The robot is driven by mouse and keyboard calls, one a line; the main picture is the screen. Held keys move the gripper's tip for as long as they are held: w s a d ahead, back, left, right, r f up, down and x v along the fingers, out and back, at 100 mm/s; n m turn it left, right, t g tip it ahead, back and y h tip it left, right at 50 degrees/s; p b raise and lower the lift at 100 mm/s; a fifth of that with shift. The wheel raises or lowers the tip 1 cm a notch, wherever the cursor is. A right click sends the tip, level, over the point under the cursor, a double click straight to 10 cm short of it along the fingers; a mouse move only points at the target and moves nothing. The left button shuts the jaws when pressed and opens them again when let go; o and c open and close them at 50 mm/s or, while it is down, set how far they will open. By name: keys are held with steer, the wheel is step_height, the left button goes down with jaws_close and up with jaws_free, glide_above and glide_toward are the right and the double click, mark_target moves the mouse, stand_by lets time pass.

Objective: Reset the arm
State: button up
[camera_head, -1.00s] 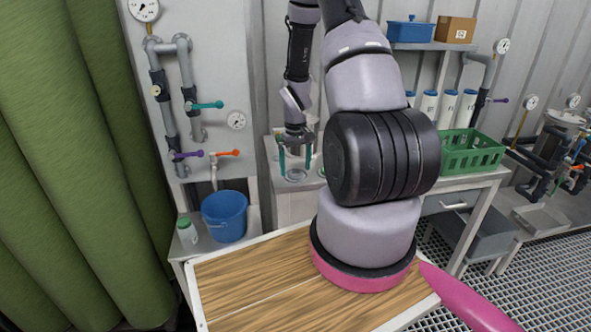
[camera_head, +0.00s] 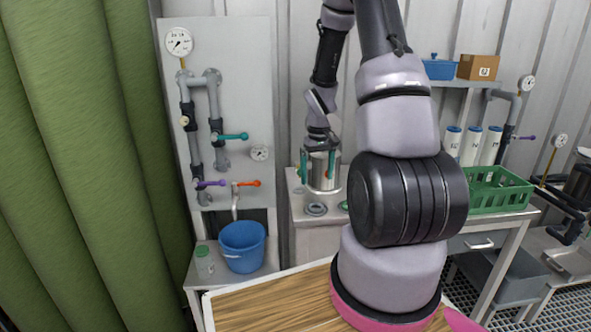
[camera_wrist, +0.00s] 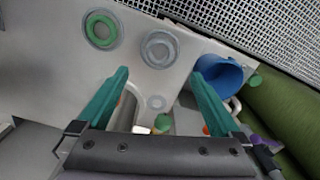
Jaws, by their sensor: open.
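My gripper (camera_head: 318,182) is over the left end of the back bench, pointing down, with teal fingers. In the wrist view my gripper (camera_wrist: 160,73) is open, with its fingers wide apart and nothing held between them. A grey ring (camera_head: 316,209) lies on the bench below it, and the ring also shows in the wrist view (camera_wrist: 160,48). A green ring (camera_wrist: 102,28) lies beside it. A shiny metal vessel (camera_head: 325,172) shows at the fingers in the head view; I cannot tell its depth. My arm hides part of the bench.
A blue bucket (camera_head: 243,247) and a green-capped bottle (camera_head: 204,262) stand left of the bench. A pipe panel with valves (camera_head: 232,136) rises behind them. A green crate (camera_head: 500,192) and white bottles (camera_head: 470,146) stand at right. A wooden tabletop (camera_head: 270,308) is in front.

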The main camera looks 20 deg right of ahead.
steer(key=s+a+r+m+t, duration=0.1)
steer(key=s+a+r+t, duration=0.15)
steer(key=r, duration=0.65)
steer(key=s+a+r+m+t, duration=0.1)
steer(key=s+a+r, duration=0.15)
steer(key=r, duration=0.75)
steer(key=s+a+r+m+t+y, duration=0.1)
steer(key=s+a+r+t, duration=0.1)
steer(key=s+a+r, duration=0.2)
steer(key=s+a+r+m+t+y, duration=0.1)
steer(key=s+a+r, duration=0.3)
steer(key=s+r, duration=0.5)
steer(key=shift+s+a+r+t, duration=0.15)
steer(key=shift+s+r+t, duration=0.25)
steer(key=shift+s, duration=0.4)
